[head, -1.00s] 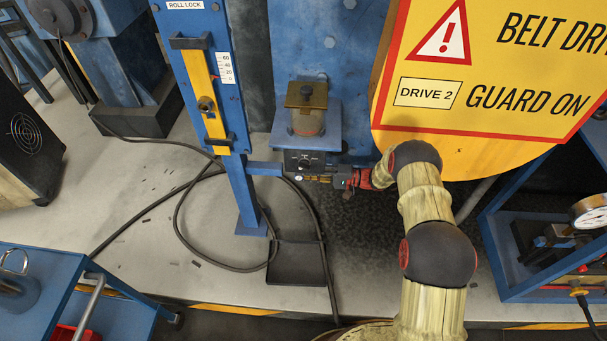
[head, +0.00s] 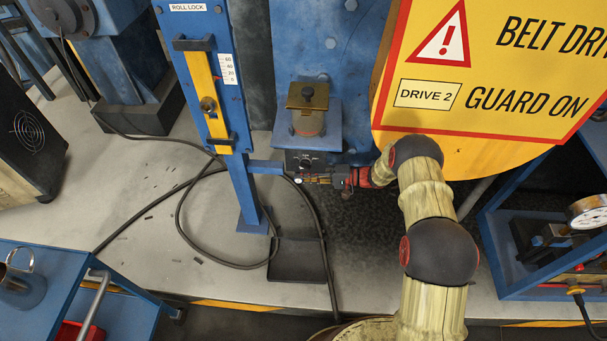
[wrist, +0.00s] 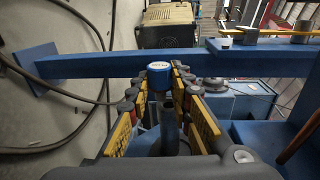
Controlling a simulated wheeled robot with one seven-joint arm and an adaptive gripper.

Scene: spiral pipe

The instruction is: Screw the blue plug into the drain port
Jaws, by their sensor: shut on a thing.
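My gripper (head: 312,180) is low beside the blue machine in the head view, small and partly unclear there. In the wrist view my gripper (wrist: 160,78) has its yellow and dark fingers on both sides of a blue plug (wrist: 159,70) with a pale round face, and it is shut on it. A grey stem-like shape lies behind the plug, between the fingers. A small pale round face, likely the plug (head: 298,181), shows at the fingertips in the head view, just below a dark box with a knob (head: 305,161). I cannot make out the drain port in either view.
A blue post (head: 252,190) with a foot stands left of my gripper; its blue bar (wrist: 90,65) crosses the wrist view. A black tray (head: 297,262) lies on the floor below. Black hoses (head: 180,215) loop across the floor. A yellow belt guard (head: 490,70) is above my arm.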

